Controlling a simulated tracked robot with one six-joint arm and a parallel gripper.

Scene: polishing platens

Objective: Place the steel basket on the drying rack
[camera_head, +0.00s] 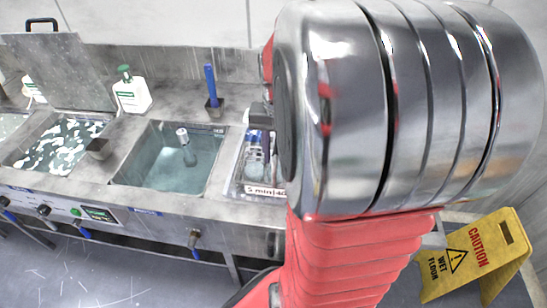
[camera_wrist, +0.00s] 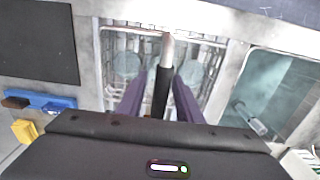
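The steel basket (camera_wrist: 118,42) is a wire basket sitting in a narrow tank in the wrist view, with round pale discs showing inside it. A black handle (camera_wrist: 163,90) with a pale end rises between the two purple fingers of my gripper (camera_wrist: 160,88). The fingers stand apart, with a visible gap on the handle's left side; I cannot tell whether the right finger touches it. In the head view my arm hides much of that tank, and only part of the basket (camera_head: 253,160) shows. I cannot make out the drying rack in either view.
A water tank (camera_head: 120,172) with a thermometer-like stick (camera_head: 187,147) lies beside the basket's tank. A blue upright tool (camera_head: 211,85) and a soap bottle (camera_head: 131,90) stand behind. A yellow wet-floor sign (camera_head: 476,258) stands at the right.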

